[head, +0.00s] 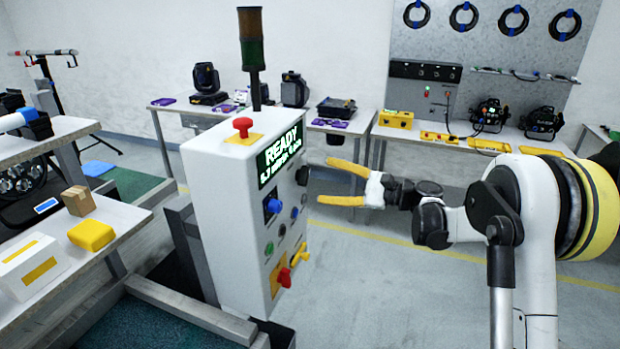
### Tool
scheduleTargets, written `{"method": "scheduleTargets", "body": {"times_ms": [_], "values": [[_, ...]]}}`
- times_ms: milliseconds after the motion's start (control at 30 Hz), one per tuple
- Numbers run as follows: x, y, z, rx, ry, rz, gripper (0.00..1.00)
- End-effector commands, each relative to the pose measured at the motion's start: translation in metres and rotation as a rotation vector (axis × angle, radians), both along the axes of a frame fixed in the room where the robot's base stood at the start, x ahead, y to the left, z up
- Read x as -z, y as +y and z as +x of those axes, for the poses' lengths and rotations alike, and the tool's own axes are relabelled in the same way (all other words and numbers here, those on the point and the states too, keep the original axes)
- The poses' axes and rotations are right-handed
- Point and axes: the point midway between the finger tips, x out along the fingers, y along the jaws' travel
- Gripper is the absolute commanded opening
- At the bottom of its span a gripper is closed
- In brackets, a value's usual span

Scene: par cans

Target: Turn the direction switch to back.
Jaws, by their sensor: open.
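The white control box (222,190) stands left of centre in the head view, its panel facing right at a steep angle.
A lit screen (280,155) reads READY. A red button (243,125) and a dark signal tower (252,50) top the box. A shelf with a yellow case (91,234) stands at left. Benches line the back wall. Grey floor is open below my arm.

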Motion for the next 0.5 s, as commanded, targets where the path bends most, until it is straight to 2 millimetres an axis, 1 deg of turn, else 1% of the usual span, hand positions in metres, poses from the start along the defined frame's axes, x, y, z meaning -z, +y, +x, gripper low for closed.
{"method": "scheduleTargets", "body": {"times_ms": [33,100,200,333,500], "values": [[0.0,-0.012,-0.003,0.003,0.0,0.0,0.72],[0.0,-0.026,-0.008,0.003,0.0,0.0,0.72],[0.0,-0.04,-0.014,0.003,0.0,0.0,0.72],[0.0,-0.051,-0.018,0.0,0.0,0.0,0.72],[0.0,-0.055,-0.02,0.0,0.0,0.0,0.72]]}}
